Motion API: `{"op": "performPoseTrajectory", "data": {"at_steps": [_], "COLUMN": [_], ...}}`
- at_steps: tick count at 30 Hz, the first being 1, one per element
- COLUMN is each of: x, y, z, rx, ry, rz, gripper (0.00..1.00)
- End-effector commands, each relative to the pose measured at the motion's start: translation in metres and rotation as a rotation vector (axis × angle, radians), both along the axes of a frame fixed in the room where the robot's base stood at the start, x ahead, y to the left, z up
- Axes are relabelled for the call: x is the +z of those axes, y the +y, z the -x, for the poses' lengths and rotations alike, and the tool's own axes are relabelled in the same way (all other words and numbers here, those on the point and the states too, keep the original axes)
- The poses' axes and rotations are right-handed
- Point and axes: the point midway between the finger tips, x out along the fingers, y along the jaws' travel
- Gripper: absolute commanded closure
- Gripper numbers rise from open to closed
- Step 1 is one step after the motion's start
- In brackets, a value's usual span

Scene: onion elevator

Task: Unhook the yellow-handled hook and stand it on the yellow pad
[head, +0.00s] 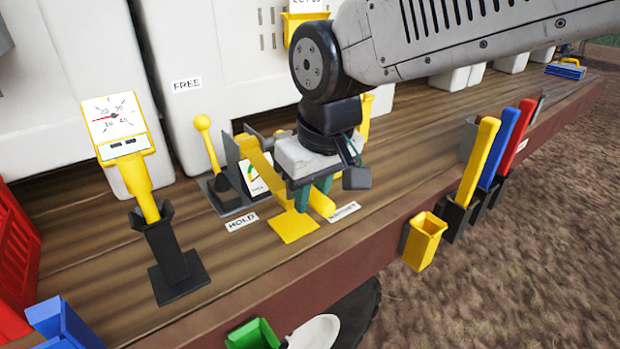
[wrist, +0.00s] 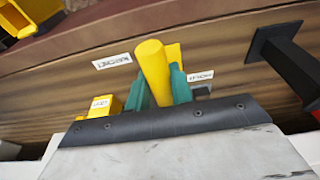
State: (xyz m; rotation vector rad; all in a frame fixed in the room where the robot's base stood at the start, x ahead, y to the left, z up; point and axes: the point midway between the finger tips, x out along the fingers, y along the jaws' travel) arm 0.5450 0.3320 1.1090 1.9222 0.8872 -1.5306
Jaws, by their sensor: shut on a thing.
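My gripper (head: 314,193) has green fingers and is low over the wooden deck, beside the yellow pad. It is shut on a round yellow handle (head: 322,203), seemingly that of the yellow-handled hook. In the wrist view the handle (wrist: 152,72) stands between the green fingers (wrist: 160,90), its rounded end sticking out past them. The hook end is hidden, so I cannot tell whether it is hooked on anything. The flat square yellow pad (head: 293,227) lies on the deck just left of the handle, with nothing visibly standing on it.
A yellow gauge (head: 128,140) stands in a black holder at left. A knobbed yellow lever (head: 207,140) and a sloping yellow bar (head: 254,154) are close behind my gripper. Yellow, blue and red handles (head: 490,160) line the deck's right edge.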

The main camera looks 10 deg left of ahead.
Motion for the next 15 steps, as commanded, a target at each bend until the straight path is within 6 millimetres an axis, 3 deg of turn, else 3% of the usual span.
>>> {"op": "performPoseTrajectory", "data": {"at_steps": [15], "x": [-0.039], "y": [-0.001], "z": [-0.001], "rx": [-0.001], "ry": [0.001], "rz": [0.001], "gripper": [1.0]}}
